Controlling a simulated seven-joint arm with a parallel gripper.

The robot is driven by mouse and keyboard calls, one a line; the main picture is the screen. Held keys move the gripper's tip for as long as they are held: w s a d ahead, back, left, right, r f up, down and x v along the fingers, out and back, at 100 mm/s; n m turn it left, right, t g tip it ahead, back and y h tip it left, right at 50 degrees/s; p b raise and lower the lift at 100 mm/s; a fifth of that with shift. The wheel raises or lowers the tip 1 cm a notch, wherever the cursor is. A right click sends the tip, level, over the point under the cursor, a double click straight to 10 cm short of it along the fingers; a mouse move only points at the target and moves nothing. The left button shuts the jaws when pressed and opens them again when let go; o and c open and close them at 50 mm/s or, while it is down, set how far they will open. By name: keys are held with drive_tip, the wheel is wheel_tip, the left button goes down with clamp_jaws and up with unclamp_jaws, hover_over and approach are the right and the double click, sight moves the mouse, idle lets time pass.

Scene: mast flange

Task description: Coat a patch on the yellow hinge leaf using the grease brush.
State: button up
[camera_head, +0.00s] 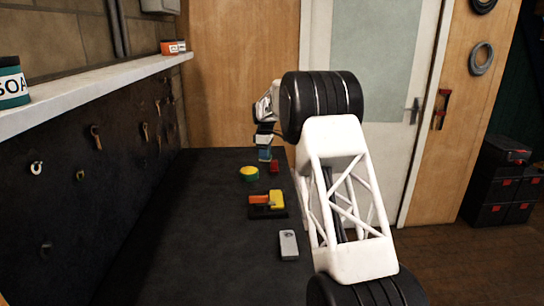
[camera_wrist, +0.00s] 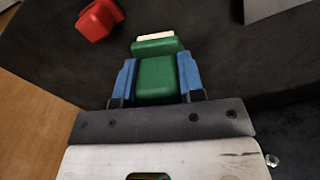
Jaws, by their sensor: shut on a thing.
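The yellow hinge leaf (camera_head: 277,199) lies beside an orange leaf (camera_head: 259,199) on a dark base plate (camera_head: 268,213) on the bench. My gripper (camera_head: 265,154) is beyond the hinge, near the far end of the bench. In the wrist view, my gripper's blue fingers (camera_wrist: 156,80) are shut on the green grease brush (camera_wrist: 157,72), one on each side. Its cream bristle end (camera_wrist: 155,37) points away from the wrist. In the head view the brush is too small to make out. The hinge is not identifiable in the wrist view.
A round yellow-and-green tin (camera_head: 249,174) stands between the hinge and my gripper, slightly left. A red block (camera_head: 274,167) lies near my gripper; a red object also shows in the wrist view (camera_wrist: 97,20). A pale grey device (camera_head: 289,245) lies nearer. The bench's left side is clear.

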sight(249, 170)
drive_tip(key=w+a+m, duration=0.3)
drive_tip(key=a+m, duration=0.2)
drive_tip(key=a, duration=0.2)
drive_tip(key=shift+w+a+r, duration=0.15)
drive_tip(key=shift+a+r, duration=0.05)
drive_tip(key=shift+a, duration=0.05)
drive_tip(key=shift+f, duration=0.15)
drive_tip(key=shift+f, duration=2.9)
drive_tip(key=shift+f, duration=0.55)
drive_tip(key=shift+r, duration=0.1)
wheel_tip(249, 170, up, 7)
idle(1.4)
drive_tip(key=shift+d, duration=0.1)
idle(0.4)
